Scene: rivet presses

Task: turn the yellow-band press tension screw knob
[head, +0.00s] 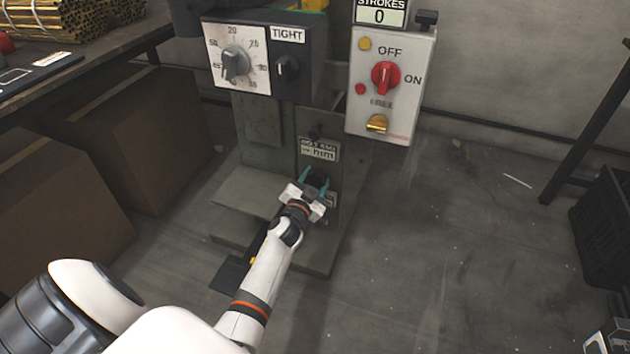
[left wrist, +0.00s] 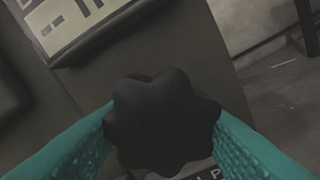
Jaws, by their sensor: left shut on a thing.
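The press (head: 265,120) is a grey-green machine standing on the floor. My left gripper (head: 315,181) is low at its front, just under a small white label plate marked in mm (head: 319,149). In the left wrist view a black lobed knob (left wrist: 162,122) sits between the two teal fingers, which are shut on it from both sides. In the head view the knob is mostly hidden by the gripper. A bit of yellow (head: 314,4) shows at the top of the press.
A dial panel (head: 238,60) and a TIGHT selector (head: 287,70) are above the gripper. A control box (head: 392,85) with a red OFF/ON switch (head: 385,78) hangs to the right. Cardboard boxes (head: 150,130) stand at left, a black crate (head: 603,225) at right. Floor between is clear.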

